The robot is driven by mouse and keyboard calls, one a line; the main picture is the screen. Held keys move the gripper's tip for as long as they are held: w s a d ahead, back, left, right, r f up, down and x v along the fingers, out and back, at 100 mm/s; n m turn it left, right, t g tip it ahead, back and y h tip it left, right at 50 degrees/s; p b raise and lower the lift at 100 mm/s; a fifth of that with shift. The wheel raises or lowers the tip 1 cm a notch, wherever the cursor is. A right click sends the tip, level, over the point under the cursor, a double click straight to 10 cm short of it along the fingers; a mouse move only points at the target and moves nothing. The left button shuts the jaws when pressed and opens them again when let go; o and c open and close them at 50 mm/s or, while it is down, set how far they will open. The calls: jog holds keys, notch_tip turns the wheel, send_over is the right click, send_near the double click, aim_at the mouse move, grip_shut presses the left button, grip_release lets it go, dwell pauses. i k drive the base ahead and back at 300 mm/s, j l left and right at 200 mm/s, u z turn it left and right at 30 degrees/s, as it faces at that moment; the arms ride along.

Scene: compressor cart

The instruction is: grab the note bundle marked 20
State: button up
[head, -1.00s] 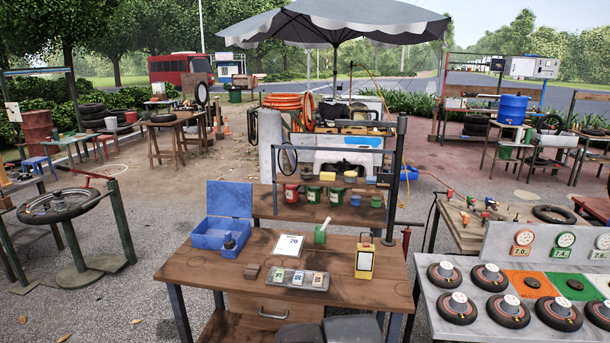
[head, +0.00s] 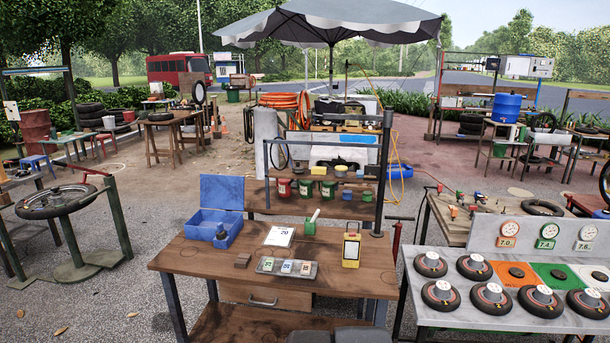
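Three small note bundles lie side by side in a grey tray (head: 259,272) on the wooden desk (head: 200,260). The left bundle (head: 266,264) has green markings, the middle bundle (head: 286,267) looks bluish, and the right bundle (head: 306,268) has orange-brown markings. Their numbers are too small to read surely. A white card or pad (head: 280,236) behind the tray carries a number that looks like 20. My gripper is not in view.
On the desk stand an open blue box (head: 205,225), brown blocks (head: 243,260), a green cup (head: 310,228) and a yellow device (head: 351,248). Dark grey shapes show at the bottom edge. A bench (head: 420,308) with wheels and gauges stands right. Gravel lies left.

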aim_at(269, 262)
jog(key=i+l+u, duration=0.15)
jog(key=l, duration=0.25)
jog(key=j, duration=0.5)
jog(key=i+u, duration=0.25)
jog(key=i, duration=0.2)
jog(key=i+l+u, duration=0.2)
jog(key=i, duration=0.3)
jog(key=i+l+u, duration=0.25)
jog(key=i, duration=0.2)
jog(key=j, duration=0.1)
